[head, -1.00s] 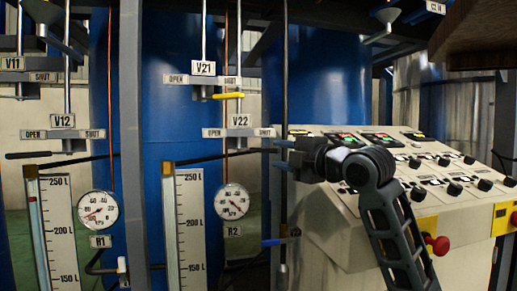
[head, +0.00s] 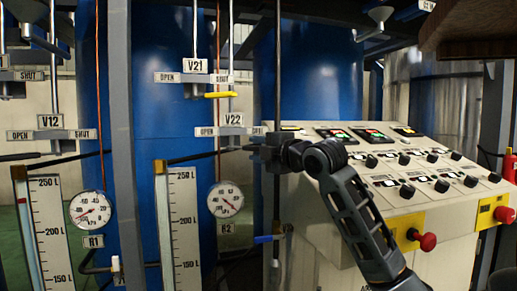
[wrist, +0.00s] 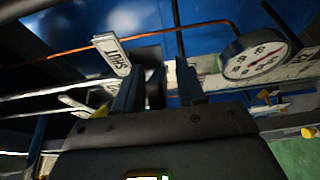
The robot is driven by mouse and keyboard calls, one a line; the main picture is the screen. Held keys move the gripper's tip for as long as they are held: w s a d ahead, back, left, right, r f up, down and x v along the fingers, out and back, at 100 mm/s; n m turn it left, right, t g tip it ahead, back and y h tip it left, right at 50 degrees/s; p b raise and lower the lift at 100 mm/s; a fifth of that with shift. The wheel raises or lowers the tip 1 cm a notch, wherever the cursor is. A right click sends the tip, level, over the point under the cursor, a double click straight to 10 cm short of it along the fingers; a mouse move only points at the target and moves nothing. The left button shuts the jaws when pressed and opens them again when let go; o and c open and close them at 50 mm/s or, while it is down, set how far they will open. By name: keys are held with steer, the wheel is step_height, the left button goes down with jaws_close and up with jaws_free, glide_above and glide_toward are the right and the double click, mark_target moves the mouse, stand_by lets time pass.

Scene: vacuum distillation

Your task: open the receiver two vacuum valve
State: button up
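The receiver two valves carry the plates V21 (head: 195,66) and V22 (head: 232,118), each between OPEN and SHUT signs. V21 has a yellow handle (head: 219,95). A long black lever (head: 205,154) runs level below V22, with its right end by my gripper. The plates do not say which is the vacuum valve. My gripper (head: 262,155) is just right of and below V22. In the wrist view its two fingers (wrist: 158,88) stand apart, with a dark shape between them. I cannot tell whether they touch it. A SHUT sign (wrist: 113,54) is beside the left finger.
The R2 gauge (head: 225,200) hangs below V22 and shows at right in the wrist view (wrist: 256,60). A dark vertical pipe (head: 278,70) stands by my gripper. The control panel (head: 400,165) with a red button (head: 428,241) is at right. V12 (head: 50,121) is at left.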

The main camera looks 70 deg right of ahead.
jaws_close()
stand_by(0.5)
